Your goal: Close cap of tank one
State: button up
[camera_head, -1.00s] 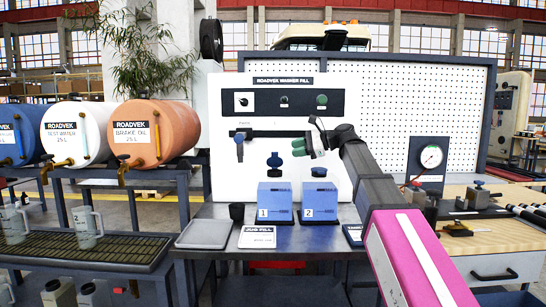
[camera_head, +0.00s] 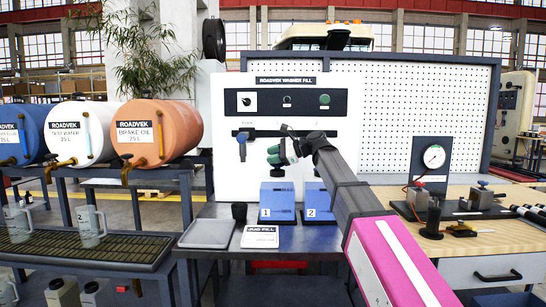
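Tank one (camera_head: 277,203) is a blue box marked 1 on the bench, in front of the white washer-fill panel. A dark blue round part (camera_head: 277,172) shows on its top. The raised cap seen there earlier is now hidden behind my gripper.
A blue nozzle (camera_head: 241,147) hangs on the panel's rail at left. A small black cup (camera_head: 239,212), a grey tray (camera_head: 207,233) and a jug-fill card (camera_head: 261,237) lie on the bench left of and before the tanks. A gauge (camera_head: 433,157) stands at right.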

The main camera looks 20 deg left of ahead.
grip_shut()
jog(key=shift+f, duration=0.1)
jog(key=shift+s+d+f+n+t, duration=0.2)
jog(key=shift+s+f+n+t, duration=0.25)
jog(key=shift+s+n, duration=0.25)
jog(key=shift+s+d+f+n+t+y, duration=0.1)
jog(key=shift+s+f+n+t+y, duration=0.25)
jog(key=shift+f+n+y, duration=0.5)
jog(key=shift+s+f+h, duration=0.2)
jog(key=shift+s+h, duration=0.05)
jog(key=shift+f, duration=0.1)
